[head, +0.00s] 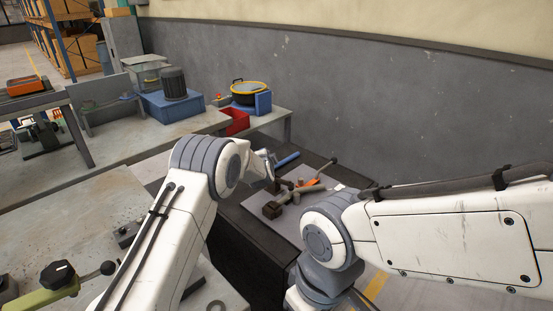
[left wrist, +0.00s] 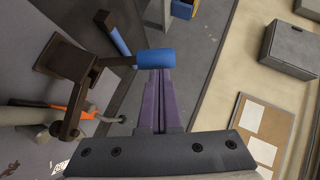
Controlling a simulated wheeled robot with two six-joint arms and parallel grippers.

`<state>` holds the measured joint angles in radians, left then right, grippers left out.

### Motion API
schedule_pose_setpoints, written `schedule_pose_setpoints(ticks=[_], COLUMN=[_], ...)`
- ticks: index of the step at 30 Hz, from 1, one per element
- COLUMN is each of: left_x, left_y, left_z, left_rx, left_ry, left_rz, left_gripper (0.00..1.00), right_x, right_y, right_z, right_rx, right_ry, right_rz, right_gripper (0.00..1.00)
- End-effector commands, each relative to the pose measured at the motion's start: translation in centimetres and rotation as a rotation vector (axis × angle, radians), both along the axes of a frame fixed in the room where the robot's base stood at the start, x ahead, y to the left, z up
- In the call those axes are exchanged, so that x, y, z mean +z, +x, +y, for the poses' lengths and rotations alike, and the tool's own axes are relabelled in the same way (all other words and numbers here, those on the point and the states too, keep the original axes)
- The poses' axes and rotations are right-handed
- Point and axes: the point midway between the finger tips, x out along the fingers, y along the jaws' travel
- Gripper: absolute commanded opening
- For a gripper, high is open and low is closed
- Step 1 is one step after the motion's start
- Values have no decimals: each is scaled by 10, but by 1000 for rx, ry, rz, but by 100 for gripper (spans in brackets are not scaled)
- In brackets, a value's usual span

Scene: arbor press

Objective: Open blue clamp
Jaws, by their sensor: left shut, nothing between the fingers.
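The blue clamp shows its blue grip (left wrist: 155,59) and a brown metal body (left wrist: 75,62) in the left wrist view. A second blue part (left wrist: 120,41) rises behind it. In the head view a blue handle (head: 287,159) shows just right of my left wrist. My left gripper (left wrist: 160,85) is shut and empty, its fingertips right at the blue grip; I cannot tell whether they touch. An orange clamp handle (left wrist: 75,112) lies lower left, also in the head view (head: 308,186). My left arm hides part of the clamp area. My right gripper is not in view.
The clamps are on a light plate (head: 235,203) on a dark bench, with a long grey bar (head: 327,164) standing nearby. A red bin (head: 235,122) and a blue box (head: 170,106) stand on the back bench.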

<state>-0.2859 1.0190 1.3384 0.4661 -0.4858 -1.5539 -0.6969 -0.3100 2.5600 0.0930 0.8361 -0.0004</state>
Motion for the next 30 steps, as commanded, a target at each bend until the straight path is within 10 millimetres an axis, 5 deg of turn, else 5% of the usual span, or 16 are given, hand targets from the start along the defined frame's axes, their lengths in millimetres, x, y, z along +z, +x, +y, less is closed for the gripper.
schedule_pose_setpoints(ticks=[7, 30], left_x=[-5, -22], left_y=[17, 40], left_z=[18, 40], left_rx=[3, 0], left_ry=[-152, -146], left_rz=[153, 147], left_gripper=[0, 0], right_x=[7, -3], right_y=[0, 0], right_z=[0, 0], right_rx=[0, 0], right_ry=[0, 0], right_rz=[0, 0], right_gripper=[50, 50])
